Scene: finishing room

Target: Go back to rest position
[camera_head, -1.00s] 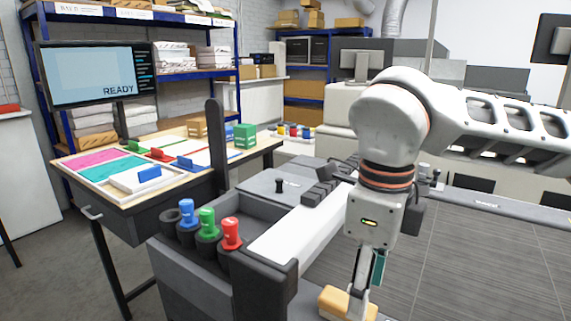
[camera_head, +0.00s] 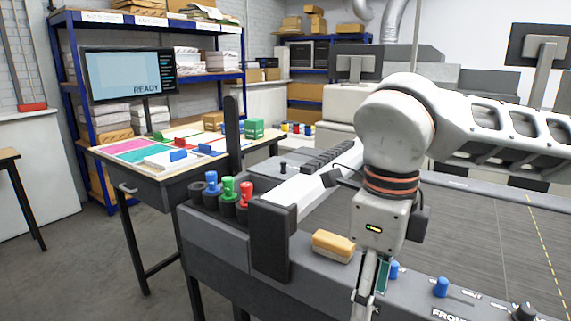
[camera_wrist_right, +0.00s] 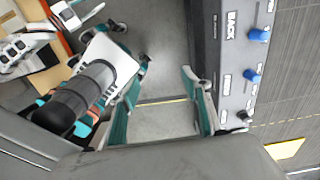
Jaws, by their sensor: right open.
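My right gripper (camera_head: 370,300) hangs pointing down at the front edge of the grey machine (camera_head: 290,283) in the head view. Its fingertips are cut off at the bottom there. In the right wrist view its two teal-lined fingers (camera_wrist_right: 160,118) stand apart with only floor showing between them, so it is open and empty. A tan block with a pale base (camera_head: 333,246) lies on the machine's edge, left of the gripper and apart from it. My left gripper does not show.
Blue knobs (camera_head: 441,287) stick up from the machine's front edge right of the gripper. Red, green and blue-handled tools (camera_head: 228,190) stand in dark holders. A table with coloured panels (camera_head: 127,188) stands at the left, with open floor (camera_head: 80,265) before it.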

